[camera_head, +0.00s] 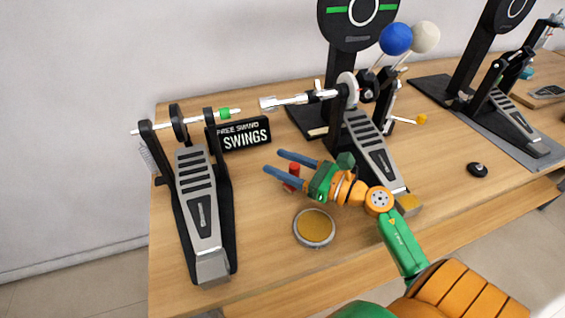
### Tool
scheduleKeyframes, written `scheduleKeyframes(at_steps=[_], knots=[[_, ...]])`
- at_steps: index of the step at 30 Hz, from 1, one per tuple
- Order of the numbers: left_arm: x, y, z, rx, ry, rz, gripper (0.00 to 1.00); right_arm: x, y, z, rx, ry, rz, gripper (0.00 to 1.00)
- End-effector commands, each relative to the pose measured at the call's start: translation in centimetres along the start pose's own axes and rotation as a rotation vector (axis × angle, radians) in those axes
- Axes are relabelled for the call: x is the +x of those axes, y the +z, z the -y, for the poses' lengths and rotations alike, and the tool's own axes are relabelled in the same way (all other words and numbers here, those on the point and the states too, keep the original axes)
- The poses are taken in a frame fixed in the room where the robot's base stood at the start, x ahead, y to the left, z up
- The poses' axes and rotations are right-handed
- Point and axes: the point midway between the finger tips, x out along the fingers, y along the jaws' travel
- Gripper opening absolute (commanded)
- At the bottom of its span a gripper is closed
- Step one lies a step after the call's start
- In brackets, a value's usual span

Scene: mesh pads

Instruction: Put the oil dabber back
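My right gripper (274,161) reaches in from the lower right, low over the table, its two blue-grey fingers parallel and apart. A small red cylinder (292,170), possibly the oil dabber, shows between them; the lower finger crosses in front of it. I cannot tell whether the fingers touch it or whether it stands on the table. A round tin with a golden-brown top (314,228) lies on the table just below the gripper. My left gripper is not in view.
A drum pedal (197,195) with a green-tipped rod stands at left. A black "SWINGS" sign (245,135) is behind the gripper. Another pedal (372,145) with blue and white balls stands behind my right arm. A black knob (477,169) lies at right.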

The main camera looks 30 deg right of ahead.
Motion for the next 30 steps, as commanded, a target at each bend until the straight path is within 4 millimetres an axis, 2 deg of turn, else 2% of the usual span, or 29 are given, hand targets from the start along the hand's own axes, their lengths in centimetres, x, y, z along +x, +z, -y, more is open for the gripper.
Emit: scheduleKeyframes(at_steps=[9,14,22,25,30], knots=[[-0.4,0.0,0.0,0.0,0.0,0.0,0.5,-0.2,0.4,0.0,0.0,-0.001,0.0,0.58],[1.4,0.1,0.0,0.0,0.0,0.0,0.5,-3.6,-0.3,0.0,0.0,-0.002,-0.004,0.58],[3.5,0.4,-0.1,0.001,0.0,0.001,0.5,-10.0,-0.1,0.0,-0.001,-0.003,-0.003,0.58],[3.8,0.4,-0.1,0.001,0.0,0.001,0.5,-11.4,0.1,0.0,0.0,-0.001,-0.002,0.58],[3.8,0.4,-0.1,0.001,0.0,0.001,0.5,-12.1,0.3,0.0,-0.001,0.001,0.0,0.58]])
